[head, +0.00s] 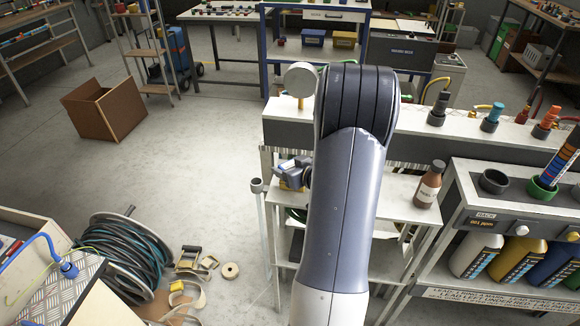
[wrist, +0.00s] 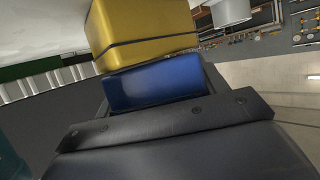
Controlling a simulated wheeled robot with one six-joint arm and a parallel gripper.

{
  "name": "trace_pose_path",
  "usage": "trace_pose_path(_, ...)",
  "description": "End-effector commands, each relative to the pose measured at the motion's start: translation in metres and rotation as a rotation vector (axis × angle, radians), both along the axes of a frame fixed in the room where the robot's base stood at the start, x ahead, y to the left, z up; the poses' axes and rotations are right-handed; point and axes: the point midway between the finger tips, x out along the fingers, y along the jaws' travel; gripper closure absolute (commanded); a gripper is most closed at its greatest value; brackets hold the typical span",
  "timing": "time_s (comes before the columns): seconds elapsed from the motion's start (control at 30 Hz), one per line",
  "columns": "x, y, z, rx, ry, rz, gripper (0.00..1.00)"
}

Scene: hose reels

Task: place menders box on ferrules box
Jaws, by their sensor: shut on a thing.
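In the wrist view my gripper (wrist: 160,95) is shut on a small blue box (wrist: 152,86), which sits between its dark fingers. A yellow box (wrist: 140,28) lies just beyond the blue one, very close to it or touching; I cannot tell which. My arm hides part of this area. No label on either box is readable, so the frames do not show which is menders or ferrules.
A brown bottle (head: 428,185) stands on the bench to the right of my arm. A raised shelf with hose fittings (head: 437,110) runs behind. Another blue box (head: 313,37) and yellow box (head: 344,40) stand on the far rack. A hose reel (head: 125,255) lies on the floor at left.

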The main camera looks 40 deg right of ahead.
Motion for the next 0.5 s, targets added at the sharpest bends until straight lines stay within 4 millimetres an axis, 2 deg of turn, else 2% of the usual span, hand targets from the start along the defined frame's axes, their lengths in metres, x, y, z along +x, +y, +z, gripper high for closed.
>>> trace_pose_path(0.1,0.0001,-0.0001,-0.0045,0.0,0.0,0.0,0.58)
trace_pose_path(0.13,0.0001,0.0,-0.0033,0.0,0.0,0.0,0.3)
trace_pose_path(0.37,0.0,0.0,-0.0028,0.0,0.0,0.0,0.11)
trace_pose_path(0.5,0.0,0.0,-0.0028,0.0,0.0,0.0,0.1)
